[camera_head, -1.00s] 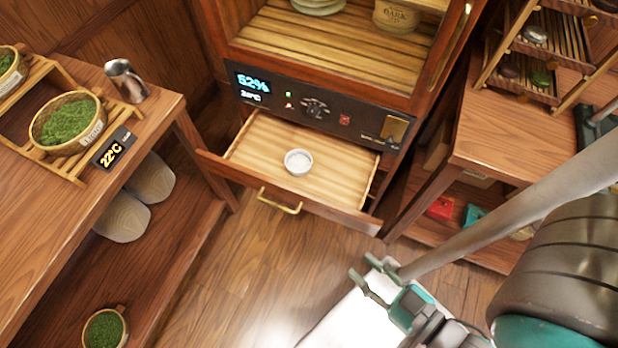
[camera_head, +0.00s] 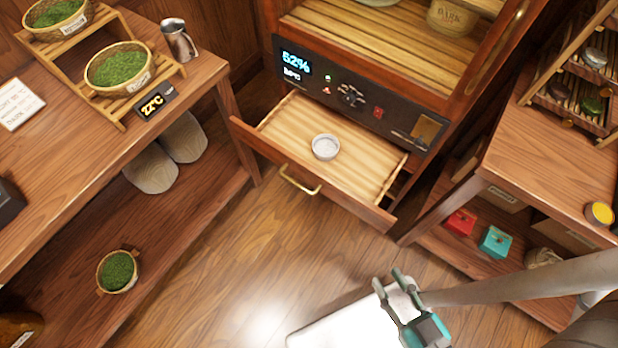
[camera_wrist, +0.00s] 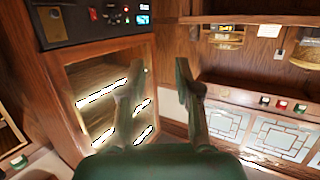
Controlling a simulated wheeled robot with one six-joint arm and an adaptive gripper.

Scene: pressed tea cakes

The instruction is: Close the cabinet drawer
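The cabinet drawer (camera_head: 365,160) is pulled out below the cabinet's dark control panel (camera_head: 350,97). Its brass handle (camera_head: 300,180) is on the front board, and a small white bowl (camera_head: 326,147) sits inside. My gripper (camera_head: 390,281) is in front of the drawer, to the lower right of the handle, and apart from it. Its two fingers are spread with nothing between them. In the wrist view my gripper (camera_wrist: 158,92) also shows open and empty. That view shows the panel (camera_wrist: 95,18) at upper left; I cannot make out the drawer handle there.
A wooden table (camera_head: 75,130) with tea baskets stands at left, and another table (camera_head: 560,150) at right with boxes on its lower shelf. A white slab (camera_head: 345,325) lies beneath my gripper. Bare floor (camera_head: 255,260) is in front of the drawer.

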